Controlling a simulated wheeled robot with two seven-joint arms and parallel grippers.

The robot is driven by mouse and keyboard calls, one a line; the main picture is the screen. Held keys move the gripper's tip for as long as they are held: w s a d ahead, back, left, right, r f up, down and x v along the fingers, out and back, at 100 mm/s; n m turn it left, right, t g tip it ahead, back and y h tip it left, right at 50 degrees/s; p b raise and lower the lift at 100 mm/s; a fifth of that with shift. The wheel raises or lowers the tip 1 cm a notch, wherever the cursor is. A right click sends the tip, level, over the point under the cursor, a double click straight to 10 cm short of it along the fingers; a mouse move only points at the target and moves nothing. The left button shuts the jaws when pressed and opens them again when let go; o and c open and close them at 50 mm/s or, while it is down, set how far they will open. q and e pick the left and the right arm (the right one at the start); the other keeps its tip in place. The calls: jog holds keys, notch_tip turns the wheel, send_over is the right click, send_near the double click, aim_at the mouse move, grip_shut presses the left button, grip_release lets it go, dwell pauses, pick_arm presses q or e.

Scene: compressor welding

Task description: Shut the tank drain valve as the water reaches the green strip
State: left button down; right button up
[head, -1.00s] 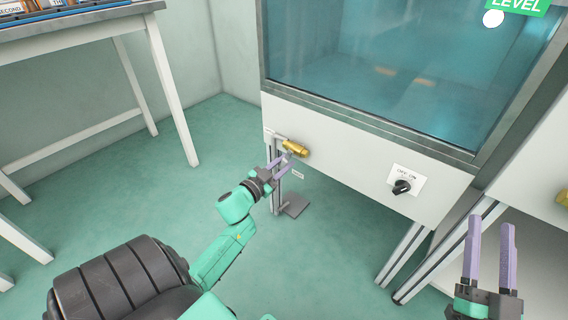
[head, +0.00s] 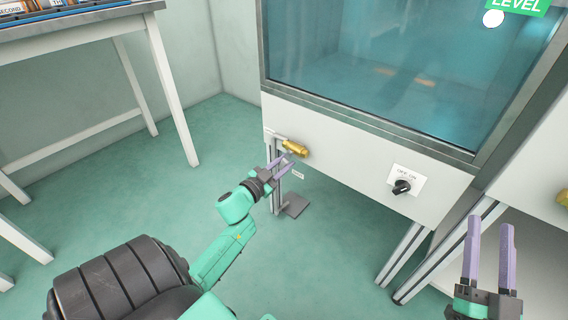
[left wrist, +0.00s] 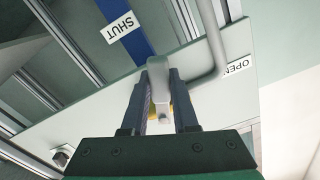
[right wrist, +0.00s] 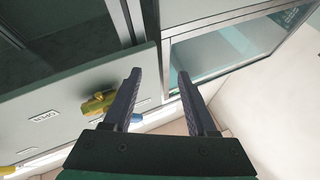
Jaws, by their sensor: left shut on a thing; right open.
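The water tank (head: 370,60) has a glass front with bluish water behind it; I cannot make out the water surface. The green LEVEL strip (head: 520,5) is at the top right, cut by the picture edge, with a white round thing (head: 493,18) beside it. The brass drain valve (head: 296,147) sits on the white panel under the glass. My left gripper (head: 282,162) is at it, shut on the grey valve handle (left wrist: 159,85). In the left wrist view the SHUT label (left wrist: 120,27) and OPEN label (left wrist: 238,67) show. My right gripper (head: 490,245) is open and empty.
A black OFF-ON knob (head: 402,187) is on the panel. In the right wrist view a yellow-green valve (right wrist: 98,104) with a blue part and an OPEN label (right wrist: 43,117) is near my right gripper. A table (head: 75,45) stands at left.

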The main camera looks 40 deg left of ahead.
pick_arm(q)
jog(key=shift+d, duration=0.1)
pick_arm(e)
jog(key=shift+f, duration=0.1)
